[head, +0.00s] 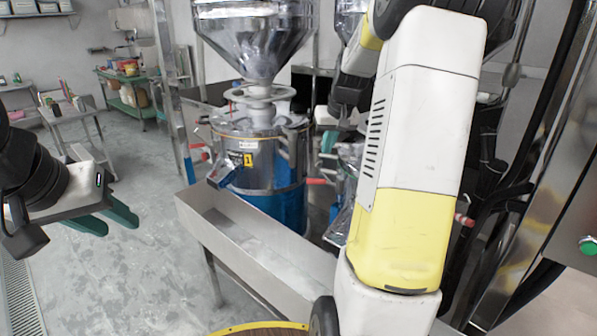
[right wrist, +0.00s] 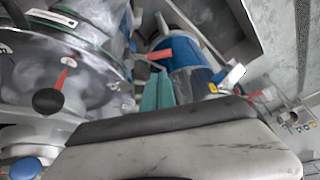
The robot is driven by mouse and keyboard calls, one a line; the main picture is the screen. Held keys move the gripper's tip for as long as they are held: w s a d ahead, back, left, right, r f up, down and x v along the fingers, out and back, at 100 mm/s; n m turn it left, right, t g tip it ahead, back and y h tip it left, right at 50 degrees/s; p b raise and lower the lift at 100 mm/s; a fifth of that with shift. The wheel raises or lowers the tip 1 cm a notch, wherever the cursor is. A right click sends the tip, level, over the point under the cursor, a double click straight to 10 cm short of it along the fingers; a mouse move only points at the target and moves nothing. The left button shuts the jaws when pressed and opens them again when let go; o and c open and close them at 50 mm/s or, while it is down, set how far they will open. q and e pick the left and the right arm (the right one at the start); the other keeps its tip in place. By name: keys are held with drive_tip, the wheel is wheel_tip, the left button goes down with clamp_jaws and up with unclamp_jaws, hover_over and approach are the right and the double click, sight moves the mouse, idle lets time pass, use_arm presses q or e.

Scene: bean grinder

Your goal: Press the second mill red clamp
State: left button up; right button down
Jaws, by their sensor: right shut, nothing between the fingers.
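The mill marked 1 (head: 262,165) is a silver and blue drum with red clamp handles, one of them on its right side (head: 316,181). A red handle (head: 464,220) shows just right of that arm. In the right wrist view, teal fingers of my right gripper (right wrist: 158,92) are shut and empty, near a red clamp (right wrist: 160,54) in the picture; contact cannot be told. A red lever with a black knob (right wrist: 48,101) sits on a silver machine at left. My left gripper (head: 120,227) is open and empty.
A long metal trough (head: 250,243) stands in front of the mills. A steel hopper (head: 255,35) is above the first mill. Green shelves (head: 130,90) and a grey table (head: 72,113) stand at the back left. The floor at left is clear.

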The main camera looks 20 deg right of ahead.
approach(314, 180)
drive_tip(key=x, duration=0.5)
drive_tip(key=shift+w+d+f, duration=0.15)
drive_tip(key=shift+d, duration=0.1)
drive_tip(key=shift+w+f, duration=0.3)
drive_tip(key=shift+f, duration=0.35)
drive_tip(key=shift+a, duration=0.2)
